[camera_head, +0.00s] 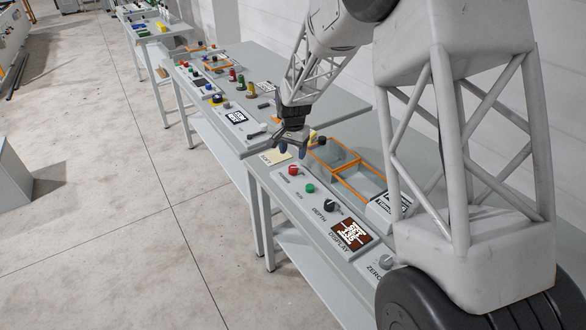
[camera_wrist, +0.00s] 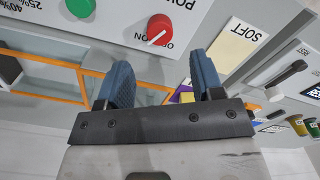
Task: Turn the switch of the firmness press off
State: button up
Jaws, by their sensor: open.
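A red round switch (camera_head: 293,171) stands on the grey sloping control panel (camera_head: 290,190) below my gripper in the head view. In the wrist view the red switch (camera_wrist: 160,29) has a white pointer line slanting toward printed lettering that reads partly as ON; a cut-off label starting PO is on its other side. My gripper (camera_head: 291,149) is open and empty above the panel's far end. In the wrist view my gripper (camera_wrist: 160,68) has its blue fingers apart, with the red switch just beyond them, not between or touching. No firmness press name is readable.
A green button (camera_head: 310,188), black DEPTH knob (camera_head: 330,205), display (camera_head: 352,233) and ZERO knob (camera_head: 385,262) line the panel. A SOFT card (camera_head: 275,157) lies beside the switch. Orange-edged trays (camera_head: 335,154) sit behind. Another console (camera_head: 236,117) adjoins; floor in front is clear.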

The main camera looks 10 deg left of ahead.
aim_at(293, 167)
jog(key=shift+f, duration=0.15)
jog(key=shift+f, duration=3.75)
jog(key=shift+c, duration=0.2)
jog(key=c, duration=0.9)
